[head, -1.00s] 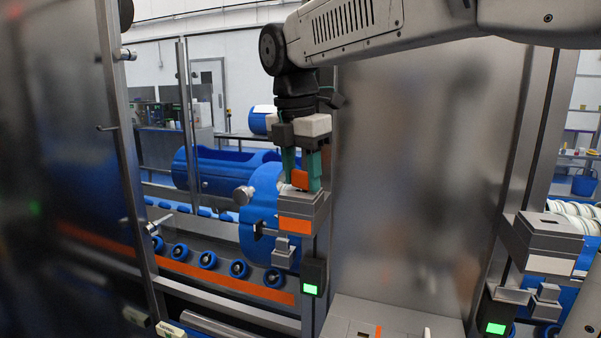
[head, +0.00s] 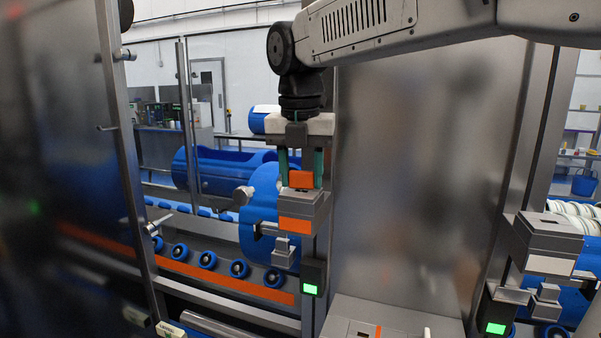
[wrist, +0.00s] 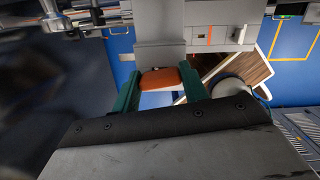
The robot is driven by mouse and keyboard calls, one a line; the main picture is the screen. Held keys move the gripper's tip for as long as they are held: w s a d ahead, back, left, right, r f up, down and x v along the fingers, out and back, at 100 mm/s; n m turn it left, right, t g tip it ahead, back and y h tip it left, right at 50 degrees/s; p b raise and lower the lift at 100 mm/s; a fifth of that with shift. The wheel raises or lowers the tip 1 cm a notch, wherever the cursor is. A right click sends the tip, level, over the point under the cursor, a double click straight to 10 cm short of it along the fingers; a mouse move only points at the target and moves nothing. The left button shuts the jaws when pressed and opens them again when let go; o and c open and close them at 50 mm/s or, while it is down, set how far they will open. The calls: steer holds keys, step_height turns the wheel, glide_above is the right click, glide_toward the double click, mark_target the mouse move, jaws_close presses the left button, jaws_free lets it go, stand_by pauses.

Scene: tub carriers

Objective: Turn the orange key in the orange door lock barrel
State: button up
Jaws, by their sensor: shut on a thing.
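The orange key (head: 301,179) stands on top of the grey lock box with the orange band (head: 295,225), on the door post left of the metal panel. My gripper (head: 301,172) points down from above, with its green fingers on either side of the key, shut on it. In the wrist view the orange key (wrist: 161,79) sits between the two green fingers of my gripper (wrist: 160,92). The key's lower part and the barrel opening are hidden.
A green-lit box (head: 313,277) hangs below the lock. A similar grey lock box with a white band (head: 548,248) is on the right post. Blue tubs (head: 222,172) and rollers (head: 208,260) lie behind the frame. A large metal panel (head: 420,180) stands right of my gripper.

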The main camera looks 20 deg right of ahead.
steer(key=shift+n, duration=0.6)
steer(key=shift+m, duration=0.9)
steer(key=o, duration=1.1)
